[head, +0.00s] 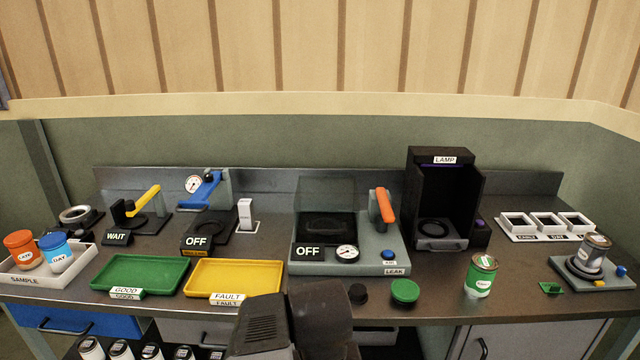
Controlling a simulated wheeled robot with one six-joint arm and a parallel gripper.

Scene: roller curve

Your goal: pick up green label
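A small flat green piece (551,287), which looks like the green label, lies on the dark bench top near the front edge at the right. It is small in the head view and any print on it cannot be read. A metal can with a green and white wrap (481,276) stands upright to its left, apart from it. Dark parts of my own arm show at the bottom centre, well left of the green piece. The fingers of my gripper do not show.
A grey station (591,272) holding a can stands right of the green piece. Three white bins (546,237) are behind it. The black lamp box (444,200) stands further back.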

